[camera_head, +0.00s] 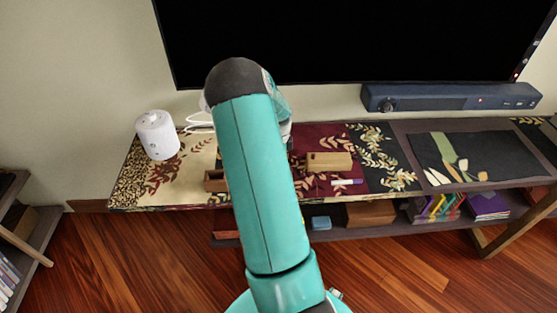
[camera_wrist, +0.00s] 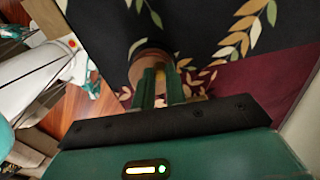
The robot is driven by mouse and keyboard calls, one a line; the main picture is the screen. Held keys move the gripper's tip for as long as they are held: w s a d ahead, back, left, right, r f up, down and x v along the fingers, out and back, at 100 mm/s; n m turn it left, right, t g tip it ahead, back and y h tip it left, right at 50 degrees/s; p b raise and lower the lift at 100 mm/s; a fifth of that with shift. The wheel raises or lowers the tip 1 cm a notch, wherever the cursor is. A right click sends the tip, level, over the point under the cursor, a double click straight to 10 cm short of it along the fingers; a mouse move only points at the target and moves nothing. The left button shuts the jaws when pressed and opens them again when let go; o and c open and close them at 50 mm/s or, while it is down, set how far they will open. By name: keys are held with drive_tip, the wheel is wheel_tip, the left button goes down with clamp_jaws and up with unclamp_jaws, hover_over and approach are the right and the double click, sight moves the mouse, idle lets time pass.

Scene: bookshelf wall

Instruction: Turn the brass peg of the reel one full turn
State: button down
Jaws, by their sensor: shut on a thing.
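In the wrist view, my gripper (camera_wrist: 161,82) has its two green fingers closed together against a brown, rounded wooden reel (camera_wrist: 150,56). The fingers are shut on the brass peg, of which only a narrow strip shows between them. The reel sits on the dark leaf-patterned cloth and is partly covered by the fingers. How far the peg is turned cannot be told. In the head view, my teal arm hides my gripper, the peg and the reel.
The patterned runner holds a wooden block (camera_head: 329,161), a purple-and-white marker (camera_head: 347,182) and a white cylinder (camera_head: 157,134). A wooden piece (camera_head: 215,181) shows left of my arm. A blue soundbar (camera_head: 450,97) is below the black screen (camera_head: 350,40). The floor in front is clear.

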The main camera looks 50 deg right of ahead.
idle(0.3)
drive_tip(key=c, duration=1.4)
unclamp_jaws()
drive_tip(key=shift+c, duration=0.2)
wheel_tip(320, 180, up, 14)
drive_tip(key=shift+f, duration=0.1)
